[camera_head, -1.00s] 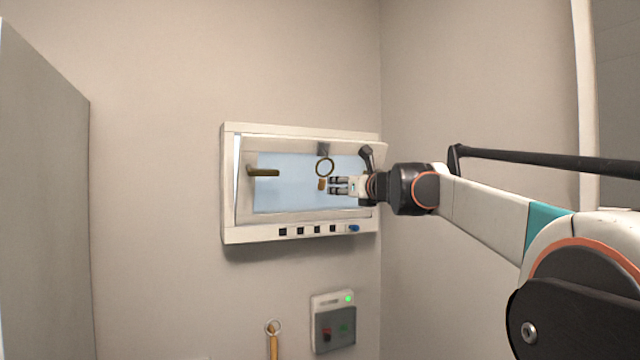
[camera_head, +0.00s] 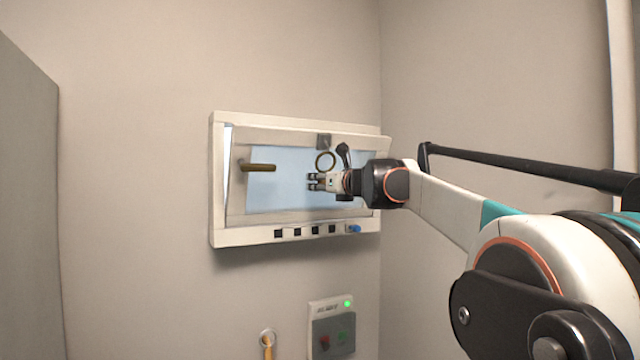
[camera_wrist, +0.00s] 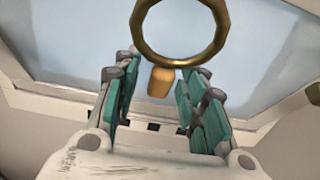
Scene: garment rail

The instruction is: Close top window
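The top window (camera_head: 300,135) is a white-framed pane in a wall frame. Its upper edge tilts out from the frame, with a gap at the left side, so it stands ajar. A brass handle (camera_head: 259,167) sticks out at the pane's left. A brass ring (camera_head: 325,153) hangs at the top middle, and it looms large in the wrist view (camera_wrist: 180,62). My gripper (camera_head: 312,181) is in front of the pane, just below the ring. In the wrist view its teal-padded fingers (camera_wrist: 155,100) are apart with nothing held. A tan knob-like piece (camera_wrist: 161,82) shows between them, beyond the tips.
A control box (camera_head: 333,327) with a green light is on the wall below. A grey panel (camera_head: 28,210) stands at the left. The right wall is close to my arm.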

